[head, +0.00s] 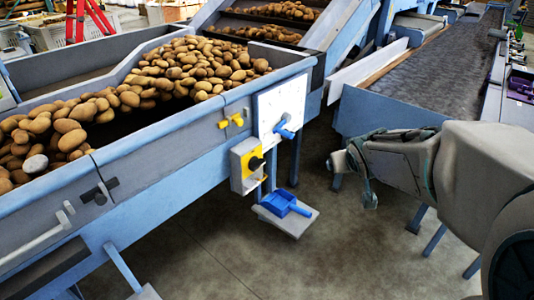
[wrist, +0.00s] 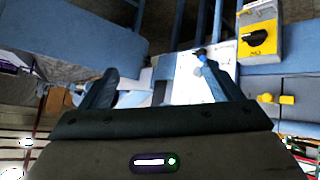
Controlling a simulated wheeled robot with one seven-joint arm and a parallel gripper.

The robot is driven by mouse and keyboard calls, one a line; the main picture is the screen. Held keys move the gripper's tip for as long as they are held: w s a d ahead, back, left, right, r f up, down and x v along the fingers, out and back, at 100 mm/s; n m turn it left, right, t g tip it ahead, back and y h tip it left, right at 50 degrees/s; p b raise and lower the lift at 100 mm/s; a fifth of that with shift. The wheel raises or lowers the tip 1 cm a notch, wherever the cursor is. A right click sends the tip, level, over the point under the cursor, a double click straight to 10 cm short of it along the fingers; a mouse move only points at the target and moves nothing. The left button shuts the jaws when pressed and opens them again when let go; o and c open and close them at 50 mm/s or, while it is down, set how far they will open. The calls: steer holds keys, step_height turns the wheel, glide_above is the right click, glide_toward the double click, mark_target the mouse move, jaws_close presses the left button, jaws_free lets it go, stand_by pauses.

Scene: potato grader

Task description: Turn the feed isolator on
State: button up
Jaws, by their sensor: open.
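The feed isolator (head: 242,167) is a grey box with a yellow face and a black rotary knob (head: 256,163), fixed to the front side of the blue hopper. It also shows at the upper right of the wrist view (wrist: 258,38), with its black knob facing the camera. The knob's exact setting is too small to read. My gripper (head: 352,178) is open and empty, to the right of the isolator and apart from it. In the wrist view its two fingers (wrist: 158,85) are spread, with the isolator outside them to the right.
A white panel (head: 280,105) with a blue handle (head: 285,132) is beside the isolator. A yellow knob (head: 232,121) sits to its upper left. A blue scoop (head: 286,204) lies on a low grey plate below. Potatoes (head: 190,70) fill the hopper. Bare floor is open below.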

steer(key=w+a+f+n+t+y+b, duration=0.2)
steer(key=w+f+b, duration=0.3)
steer(key=w+f, duration=0.25)
steer(key=n+y+b, duration=0.6)
steer(key=y+b, duration=0.7)
glide_toward(260, 166)
steer(key=shift+g, duration=0.3)
steer(key=b+x, duration=0.1)
steer(key=x, duration=0.3)
steer(key=b+x, duration=0.1)
steer(key=x, duration=0.3)
steer(key=shift+w+a+r, duration=0.25)
steer(key=shift+w, duration=0.05)
steer(key=shift+c, duration=0.3)
